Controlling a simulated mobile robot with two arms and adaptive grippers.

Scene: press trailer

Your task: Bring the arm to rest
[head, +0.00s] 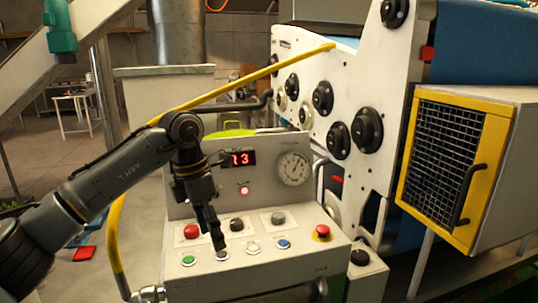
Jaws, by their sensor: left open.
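My left arm comes in from the left in the head view. Its gripper (218,240) points down over the control panel (250,262), at the row of buttons. A red display (238,158) reads 13 or 73, partly hidden by the arm. My right gripper does not show.
A yellow rail (116,220) curves up left of the panel and runs behind my arm. A round gauge (293,168) and a red emergency knob (322,231) are on the panel. A yellow-framed mesh box (445,160) stands at right.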

